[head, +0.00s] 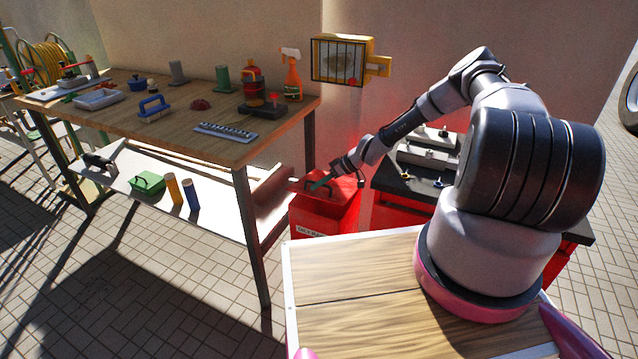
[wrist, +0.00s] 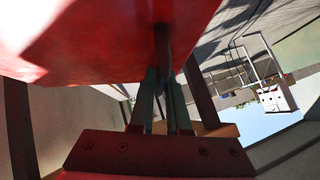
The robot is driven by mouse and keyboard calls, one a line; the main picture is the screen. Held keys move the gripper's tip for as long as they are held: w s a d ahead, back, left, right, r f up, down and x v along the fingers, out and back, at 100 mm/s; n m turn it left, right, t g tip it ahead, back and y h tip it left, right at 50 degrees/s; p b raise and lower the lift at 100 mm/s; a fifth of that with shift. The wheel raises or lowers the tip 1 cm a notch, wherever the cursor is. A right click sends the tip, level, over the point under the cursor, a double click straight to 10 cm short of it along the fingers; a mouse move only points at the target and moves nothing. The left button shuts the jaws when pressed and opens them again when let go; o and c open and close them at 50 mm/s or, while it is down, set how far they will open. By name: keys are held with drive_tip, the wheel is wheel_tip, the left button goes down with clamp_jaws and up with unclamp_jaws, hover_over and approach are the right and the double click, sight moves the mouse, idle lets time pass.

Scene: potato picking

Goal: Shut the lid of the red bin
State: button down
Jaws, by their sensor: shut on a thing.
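The red bin (head: 322,222) stands on the floor beside the workbench, with a pale label on its front. Its red lid (head: 345,187) lies over the top and looks close to level; I cannot tell whether a gap is left under it. My gripper (head: 321,184) reaches down to the lid from the right, at the dark handle. In the wrist view, my gripper (wrist: 164,80) is shut on the dark lid handle (wrist: 162,45), and a red surface (wrist: 95,38) fills the upper left. My fingers and wrist hide part of the handle.
The wooden workbench (head: 190,134) with tools stands left of the bin, its leg close by. A dark-topped red cabinet (head: 398,187) stands to the right. Tiled floor is open at front left.

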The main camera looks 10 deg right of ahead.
drive_tip(key=c, duration=0.9)
unclamp_jaws()
drive_tip(key=shift+r, duration=0.1)
wheel_tip(320, 180, up, 10)
drive_tip(key=shift+f, duration=0.1)
